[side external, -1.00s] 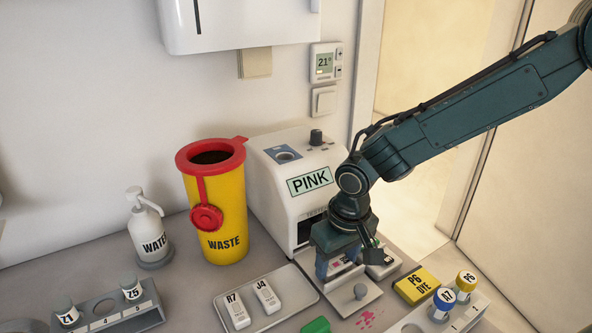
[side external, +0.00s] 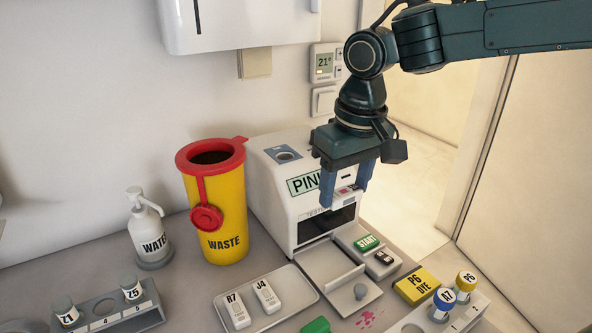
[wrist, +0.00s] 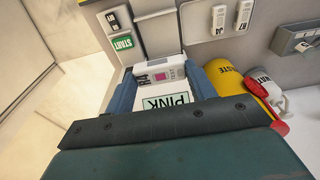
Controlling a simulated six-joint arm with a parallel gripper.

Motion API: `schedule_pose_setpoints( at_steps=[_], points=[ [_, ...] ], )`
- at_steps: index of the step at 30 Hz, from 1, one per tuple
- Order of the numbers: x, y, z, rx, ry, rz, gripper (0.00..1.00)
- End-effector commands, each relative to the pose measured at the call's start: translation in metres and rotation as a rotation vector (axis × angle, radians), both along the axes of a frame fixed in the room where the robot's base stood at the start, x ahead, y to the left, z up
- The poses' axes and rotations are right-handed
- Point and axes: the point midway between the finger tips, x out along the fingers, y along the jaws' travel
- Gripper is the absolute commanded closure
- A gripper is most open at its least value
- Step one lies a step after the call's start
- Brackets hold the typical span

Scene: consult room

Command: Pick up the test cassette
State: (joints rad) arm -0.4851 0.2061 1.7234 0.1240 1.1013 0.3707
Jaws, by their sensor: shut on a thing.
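My gripper (side external: 345,192) is raised in front of the white tester (side external: 271,190) and is shut on the test cassette (side external: 346,187). The cassette is white with a pink window and sits between the two blue fingers, clear of the surfaces below. In the wrist view the cassette (wrist: 158,72) lies between the fingers with a dark printed label at one end, hard to read. In the side view the fingers hide part of it and part of the tester's PINK display. The tester's pulled-out drawer (side external: 325,262) is empty below the gripper.
A green START button (side external: 367,242) is right of the drawer. A tray (side external: 292,315) holds cassettes R7 (side external: 237,311) and J4 (side external: 267,296). The yellow waste bin (side external: 217,225) stands left of the tester. A dye box (side external: 416,286) and a bottle rack (side external: 462,320) are at right.

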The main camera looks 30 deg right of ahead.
Motion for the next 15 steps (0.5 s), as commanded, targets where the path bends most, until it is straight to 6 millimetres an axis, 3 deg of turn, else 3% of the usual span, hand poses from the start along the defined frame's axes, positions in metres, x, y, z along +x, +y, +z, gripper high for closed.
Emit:
schedule_pose_setpoints(
  at_steps=[6, 15],
  points=[
    [0.0, 0.0, 0.023, 0.0, -0.001, -0.001, 0.7],
    [0.0, 0.0, 0.029, 0.0, 0.0, 0.0, 0.7]
  ],
)
